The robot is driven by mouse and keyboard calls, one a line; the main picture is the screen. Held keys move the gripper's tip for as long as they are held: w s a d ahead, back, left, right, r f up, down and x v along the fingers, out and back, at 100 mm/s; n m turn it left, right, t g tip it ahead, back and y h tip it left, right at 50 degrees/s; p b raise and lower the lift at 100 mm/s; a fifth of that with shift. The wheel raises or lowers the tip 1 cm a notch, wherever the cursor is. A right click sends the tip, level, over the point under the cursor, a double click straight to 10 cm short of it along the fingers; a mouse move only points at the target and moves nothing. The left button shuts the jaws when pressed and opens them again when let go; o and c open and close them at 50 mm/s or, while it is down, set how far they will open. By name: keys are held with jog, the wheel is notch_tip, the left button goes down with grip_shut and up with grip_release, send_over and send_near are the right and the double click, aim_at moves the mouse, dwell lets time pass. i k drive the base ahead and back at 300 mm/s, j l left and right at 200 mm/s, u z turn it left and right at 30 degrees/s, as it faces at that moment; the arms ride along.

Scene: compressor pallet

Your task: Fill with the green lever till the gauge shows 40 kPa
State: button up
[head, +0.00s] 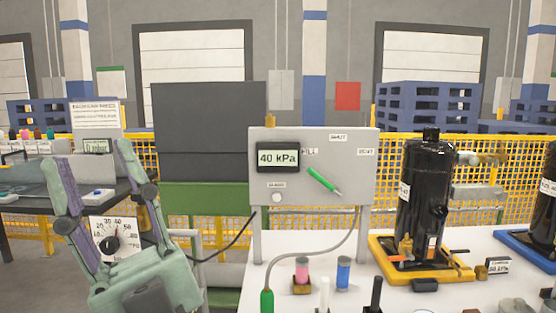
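The grey panel box (355,185) stands in the middle on posts. Its dark gauge display (278,158) reads 40 kPa. The green lever (323,180) is on the panel's front, slanting from upper left down to lower right. Labels around the lever's upper side read FILL, SHUT and VENT, partly hard to read. My gripper (92,160) is at the left, well apart from the panel and lever. Its two fingers point up and are spread apart with nothing between them. A white dial (115,238) shows behind the fingers.
A black compressor (425,195) stands on a yellow tray (455,272) to the right. A grey hose (330,245) runs from the panel to a green-handled fitting (267,301). Small pink and blue cylinders stand on the white table (340,300). A yellow fence is behind.

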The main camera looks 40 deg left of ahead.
aim_at(311, 171)
jog(key=i+l, duration=0.25)
jog(key=i+l+u, duration=0.15)
jog(key=l, duration=0.3)
jog(key=i+l, duration=0.35)
jog(key=i+l+u, duration=0.15)
jog(key=l, duration=0.3)
jog(key=i+u, duration=0.3)
jog(key=u, duration=0.15)
jog(key=i+l+u, duration=0.1)
jog(key=i+u, duration=0.2)
jog(key=u, duration=0.15)
